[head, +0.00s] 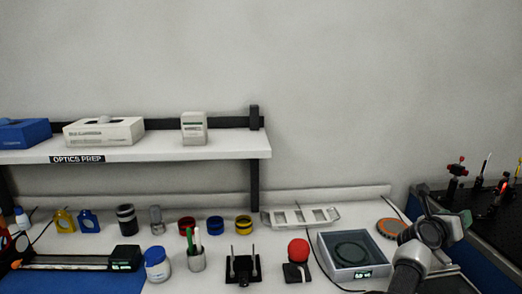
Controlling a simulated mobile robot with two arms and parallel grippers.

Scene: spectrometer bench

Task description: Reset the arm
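My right arm comes in from the bottom right, over the right end of the bench. Its grey gripper (445,206) points up and away, with its two dark-tipped fingers spread apart and nothing seen between them. It stands in front of the dark board at the right, and some of the bench there is hidden behind the arm. My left arm and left gripper are not in view.
A grey box with a round recess and lit display (353,256) lies just left of my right arm. A red-topped part (298,250), black mount (242,268), pen cup (195,259) and blue-lidded jar (157,264) stand further left. A shelf (200,146) overhangs the back left.

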